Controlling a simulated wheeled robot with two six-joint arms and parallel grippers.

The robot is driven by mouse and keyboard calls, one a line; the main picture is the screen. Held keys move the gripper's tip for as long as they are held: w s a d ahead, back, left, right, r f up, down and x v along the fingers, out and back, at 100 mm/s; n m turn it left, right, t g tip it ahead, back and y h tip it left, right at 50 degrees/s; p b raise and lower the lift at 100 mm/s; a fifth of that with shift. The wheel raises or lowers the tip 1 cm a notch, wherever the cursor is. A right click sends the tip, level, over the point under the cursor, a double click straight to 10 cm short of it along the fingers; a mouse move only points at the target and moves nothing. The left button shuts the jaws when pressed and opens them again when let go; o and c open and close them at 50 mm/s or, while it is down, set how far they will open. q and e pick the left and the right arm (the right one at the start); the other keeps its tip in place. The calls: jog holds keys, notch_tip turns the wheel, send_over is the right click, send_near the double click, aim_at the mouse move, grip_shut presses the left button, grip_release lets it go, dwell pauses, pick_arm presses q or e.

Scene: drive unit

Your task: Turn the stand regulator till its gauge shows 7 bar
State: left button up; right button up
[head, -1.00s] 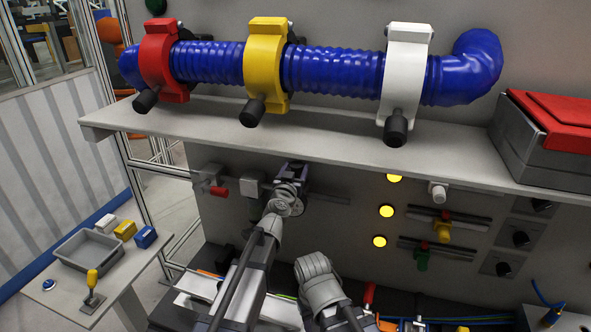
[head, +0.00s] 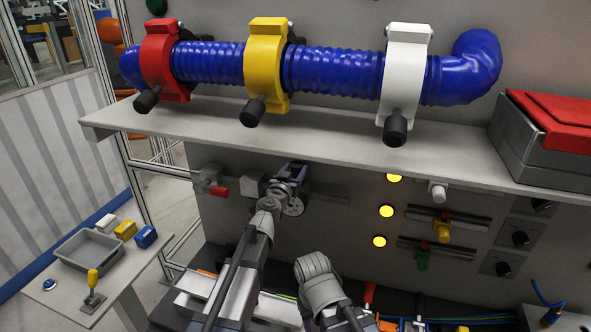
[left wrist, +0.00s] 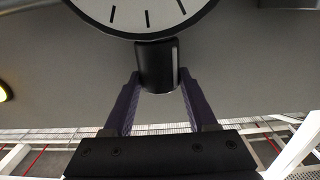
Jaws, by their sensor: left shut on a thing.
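In the left wrist view the stand regulator's black knob (left wrist: 157,68) stands between the two purple fingers of my left gripper (left wrist: 160,88), which is shut on it. The white gauge (left wrist: 150,12) is just beyond the knob at the top edge. Only the dial's lower part with a few black marks shows; its needle and reading are out of view. In the head view my left gripper (head: 291,172) is at the panel below the shelf, and my wrist hides the knob and gauge.
A grey shelf (head: 300,140) runs just above my left gripper and carries a blue hose (head: 330,72) in red, yellow and white clamps. A red-handled valve (head: 215,186) is left of the gripper. Yellow lamps (head: 386,211) and other fittings are to the right.

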pick_arm(q)
jog(key=m+h, duration=0.1)
jog(key=m+g+h, duration=0.1)
jog(key=h, duration=0.1)
jog(key=m+g+h, duration=0.1)
jog(key=shift+w+a+r, duration=0.1)
jog(key=shift+w+a, duration=0.2)
jog(key=shift+w, duration=0.1)
jog(key=shift+a+r+m+g+h, duration=0.1)
jog(key=shift+m+g+h, duration=1.5)
jog(key=shift+h, duration=0.4)
jog(key=o, duration=1.4)
jog(key=shift+s, duration=0.1)
jog(key=shift+c, duration=0.2)
